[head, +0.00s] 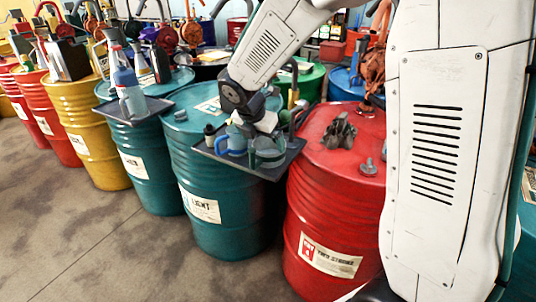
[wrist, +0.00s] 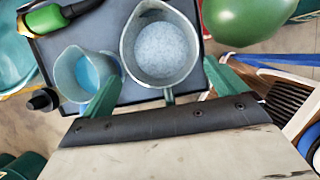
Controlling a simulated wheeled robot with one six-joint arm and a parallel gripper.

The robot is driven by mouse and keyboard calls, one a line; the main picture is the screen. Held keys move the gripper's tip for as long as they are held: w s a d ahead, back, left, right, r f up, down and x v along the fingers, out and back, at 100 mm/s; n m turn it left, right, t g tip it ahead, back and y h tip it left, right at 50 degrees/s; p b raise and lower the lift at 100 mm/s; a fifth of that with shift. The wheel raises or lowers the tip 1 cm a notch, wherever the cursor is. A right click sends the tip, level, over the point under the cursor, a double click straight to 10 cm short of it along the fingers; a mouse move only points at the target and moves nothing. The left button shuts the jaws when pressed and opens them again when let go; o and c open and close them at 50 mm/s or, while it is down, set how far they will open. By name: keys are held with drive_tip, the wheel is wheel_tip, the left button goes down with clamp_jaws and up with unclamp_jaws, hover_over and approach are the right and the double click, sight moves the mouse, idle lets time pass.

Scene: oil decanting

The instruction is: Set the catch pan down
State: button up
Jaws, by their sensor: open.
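A dark shallow tray (head: 284,165), the only thing here that could be the catch pan under my gripper, lies at the front edge of the teal drum, beside the red one. It also shows in the wrist view (wrist: 100,32). On it stand a large jug (wrist: 160,50) with pale speckled contents and a smaller jug (wrist: 85,75) with blue liquid. My gripper (wrist: 165,88) is open above the tray. Its green fingers stand apart, with the large jug's handle between them; no grip shows. In the head view, the gripper's tips are partly hidden among the jugs.
A second dark tray (head: 150,112) with a blue bottle (head: 127,85) is on another teal drum to the left. A dark metal part (head: 339,132) and a small fitting (head: 369,167) sit on the red drum (head: 330,225). The floor in front is clear.

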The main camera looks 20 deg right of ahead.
sight(267, 148)
drive_tip(key=x, duration=0.5)
drive_tip(key=shift+w+d+f, duration=0.1)
drive_tip(key=shift+d+f, duration=0.1)
drive_tip(key=shift+f, duration=0.05)
drive_tip(key=c, duration=0.9)
drive_tip(key=shift+r, duration=0.2)
